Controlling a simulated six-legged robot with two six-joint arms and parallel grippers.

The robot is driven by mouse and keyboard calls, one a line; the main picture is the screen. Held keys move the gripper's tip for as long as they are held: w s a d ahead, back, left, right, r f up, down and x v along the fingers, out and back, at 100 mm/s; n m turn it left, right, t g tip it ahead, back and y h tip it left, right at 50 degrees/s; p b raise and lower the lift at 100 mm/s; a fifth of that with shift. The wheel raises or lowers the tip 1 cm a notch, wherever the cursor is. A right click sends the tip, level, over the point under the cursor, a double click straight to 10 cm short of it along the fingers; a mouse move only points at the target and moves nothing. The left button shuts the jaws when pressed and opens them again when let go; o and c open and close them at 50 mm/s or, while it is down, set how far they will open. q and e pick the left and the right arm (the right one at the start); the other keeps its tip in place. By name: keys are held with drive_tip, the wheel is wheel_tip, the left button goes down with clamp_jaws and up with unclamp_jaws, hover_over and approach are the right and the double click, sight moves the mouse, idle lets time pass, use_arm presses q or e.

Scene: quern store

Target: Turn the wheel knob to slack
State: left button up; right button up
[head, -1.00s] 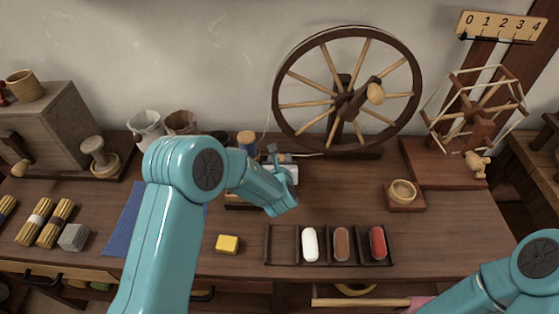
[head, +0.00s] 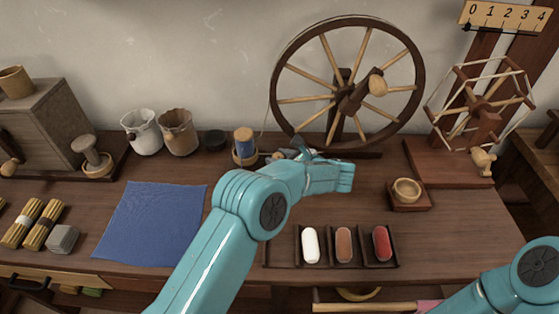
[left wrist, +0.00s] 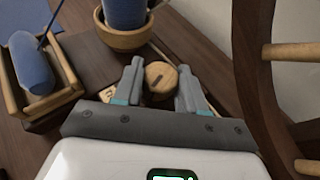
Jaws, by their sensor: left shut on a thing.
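The wheel knob (left wrist: 161,76) is a small round pale-wood knob with a dark mark on its top, in the left wrist view. My left gripper (left wrist: 158,85) is shut on it, with one finger on each side. In the head view my left gripper (head: 292,154) is at the foot of the spinning wheel (head: 348,88), in front of its left side, and largely hides the knob. A small pale label (left wrist: 106,94) with dark marks lies left of the knob, partly covered by a finger; I cannot read it. My right gripper is out of view.
A blue spool in a wooden cup (left wrist: 124,36) stands close behind the knob. A wooden box (left wrist: 62,95) holding a blue roll is on the left. The wheel rim (left wrist: 258,85) rises close on the right. A tray (head: 282,248) with coloured pieces lies in front.

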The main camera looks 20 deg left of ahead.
use_arm(q)
drive_tip(key=shift+w+a+r+n+g+y+b, duration=0.1)
drive_tip(key=shift+n+g+y, duration=0.05)
drive_tip(key=shift+n+g, duration=0.25)
drive_tip(key=shift+a+f+n+g+y+b, duration=0.1)
drive_tip(key=shift+n+g+y, duration=0.1)
drive_tip(key=shift+n+g, duration=0.2)
drive_tip(key=shift+w+r+n+g+y+b, duration=0.1)
drive_tip(key=shift+n+g+y, duration=0.05)
drive_tip(key=shift+n+g, duration=0.2)
drive_tip(key=shift+g, duration=0.35)
drive_tip(key=o, duration=1)
drive_tip(key=shift+o, duration=0.2)
drive_tip(key=shift+a, duration=0.1)
drive_tip(key=shift+s, duration=0.1)
drive_tip(key=shift+d, duration=0.2)
